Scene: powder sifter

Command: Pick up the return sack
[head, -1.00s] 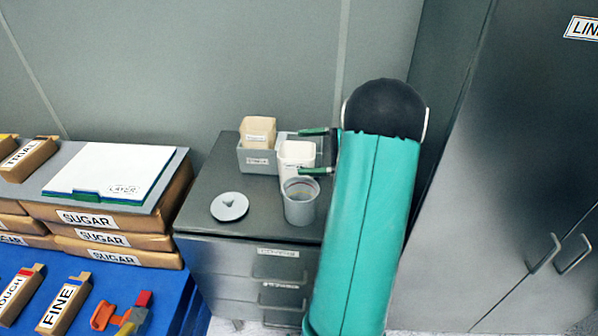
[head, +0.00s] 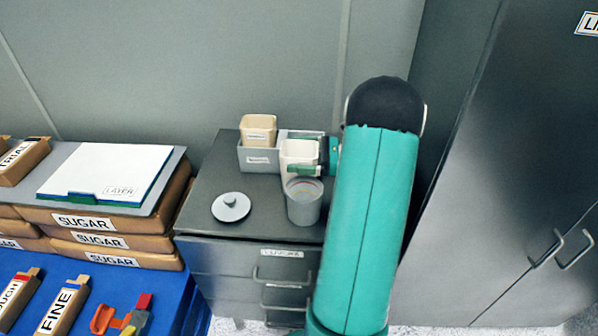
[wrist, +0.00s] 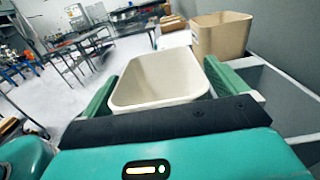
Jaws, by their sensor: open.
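A tan open-topped sack (head: 258,128) with a small label stands in the left compartment of a grey divided bin (head: 258,160) on the drawer cabinet. It also shows behind in the wrist view (wrist: 222,36). A white open-topped, sack-like container (head: 299,152) stands to its right, at the bin's other compartment. I cannot read which one is the return sack. My gripper (wrist: 160,88) is open, with one green finger on each side of the white container (wrist: 158,76). Whether the fingers touch it I cannot tell.
A grey cup (head: 304,202) and a round lid (head: 231,207) are on the cabinet top (head: 262,222) in front of the bin. Sugar sacks (head: 100,222) are stacked at left. A wall is close behind, and a tall dark cabinet (head: 500,180) stands at right.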

